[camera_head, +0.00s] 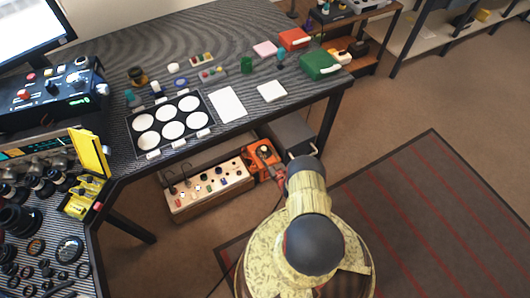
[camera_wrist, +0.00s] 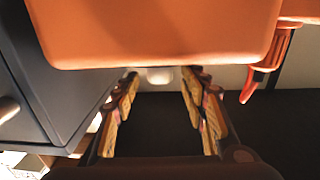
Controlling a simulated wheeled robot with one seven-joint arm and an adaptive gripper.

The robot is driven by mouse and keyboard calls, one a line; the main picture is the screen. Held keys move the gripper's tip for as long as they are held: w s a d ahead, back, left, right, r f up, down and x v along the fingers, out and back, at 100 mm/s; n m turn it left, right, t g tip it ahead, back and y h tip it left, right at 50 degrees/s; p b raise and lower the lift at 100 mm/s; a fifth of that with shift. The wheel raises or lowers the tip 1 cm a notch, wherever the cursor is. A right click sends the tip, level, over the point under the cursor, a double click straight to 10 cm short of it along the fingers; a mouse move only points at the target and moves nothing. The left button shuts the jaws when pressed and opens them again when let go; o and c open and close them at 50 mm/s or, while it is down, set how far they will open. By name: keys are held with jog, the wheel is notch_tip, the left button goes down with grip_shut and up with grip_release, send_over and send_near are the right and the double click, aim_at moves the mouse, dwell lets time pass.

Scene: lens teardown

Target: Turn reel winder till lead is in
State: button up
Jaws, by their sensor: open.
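The orange reel unit (camera_head: 262,157) stands on the floor under the table in the head view, with a dark round part on its front. A thin red lead (camera_head: 281,180) shows beside it, partly behind my arm. In the wrist view an orange body (camera_wrist: 155,30), apparently the reel, fills the top. A pale knob-like piece (camera_wrist: 159,75) shows below its edge; I cannot tell if it is the winder handle. My gripper (camera_wrist: 162,80) is open, its fingers on either side of that piece, contact unclear. An orange-red pointed part (camera_wrist: 265,65) hangs at right.
A dark grey cabinet (camera_wrist: 60,65) with a handle stands close on the left in the wrist view. A beige panel box (camera_head: 208,190) stands left of the reel in the head view. The table (camera_head: 205,35) overhangs this area. Open carpet (camera_head: 440,95) lies to the right.

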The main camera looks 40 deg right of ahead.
jog(key=shift+w+d, duration=0.1)
jog(key=shift+w, duration=0.3)
jog(key=shift+c, duration=0.2)
grip_shut()
